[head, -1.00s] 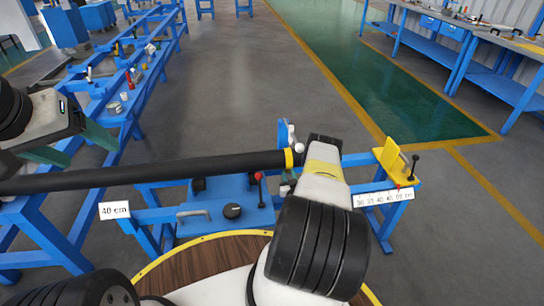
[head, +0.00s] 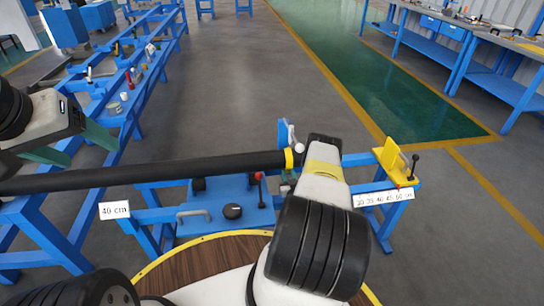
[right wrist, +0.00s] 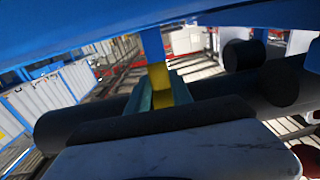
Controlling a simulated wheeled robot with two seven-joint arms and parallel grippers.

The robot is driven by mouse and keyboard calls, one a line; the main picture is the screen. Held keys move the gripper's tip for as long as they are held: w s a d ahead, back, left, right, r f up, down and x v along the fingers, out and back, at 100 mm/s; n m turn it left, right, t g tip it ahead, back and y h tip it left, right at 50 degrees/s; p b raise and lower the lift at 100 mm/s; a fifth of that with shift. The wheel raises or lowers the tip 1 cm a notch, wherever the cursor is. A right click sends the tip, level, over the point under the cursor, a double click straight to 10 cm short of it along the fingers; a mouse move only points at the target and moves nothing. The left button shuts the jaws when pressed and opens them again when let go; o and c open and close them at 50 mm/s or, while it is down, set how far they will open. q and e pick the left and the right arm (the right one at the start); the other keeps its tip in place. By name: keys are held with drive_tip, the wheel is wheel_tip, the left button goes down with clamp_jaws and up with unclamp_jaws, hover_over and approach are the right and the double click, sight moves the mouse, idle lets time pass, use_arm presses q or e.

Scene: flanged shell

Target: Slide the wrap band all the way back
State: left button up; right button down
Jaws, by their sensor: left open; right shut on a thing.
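A long black tube (head: 150,174) lies across the blue stand, running from the left edge to my right arm. A yellow band (head: 289,158) is around the tube near its right end. It seems to be the yellow piece (right wrist: 160,78) between the green fingers in the right wrist view. My right gripper (right wrist: 160,92) is shut on it there; in the head view my own wrist hides most of the fingers. My left gripper (head: 72,145) is open and empty, above and behind the tube at the left.
A yellow bracket (head: 392,160) stands on the blue rail at the right, above a scale label (head: 384,197). A "40 cm" label (head: 115,210) hangs at the left. A red-knobbed lever (head: 259,177) and black knob (head: 232,211) are on the blue stand. Open floor lies beyond.

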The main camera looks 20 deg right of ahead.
drive_tip(key=shift+w+a, duration=0.2)
drive_tip(key=shift+a, duration=0.6)
drive_tip(key=shift+w+a, duration=0.15)
drive_tip(key=shift+a, duration=0.7)
drive_tip(key=shift+w+a, duration=0.2)
drive_tip(key=shift+a, duration=0.6)
drive_tip(key=c, duration=1.1)
unclamp_jaws()
drive_tip(key=v, duration=0.7)
drive_tip(key=shift+s, duration=0.4)
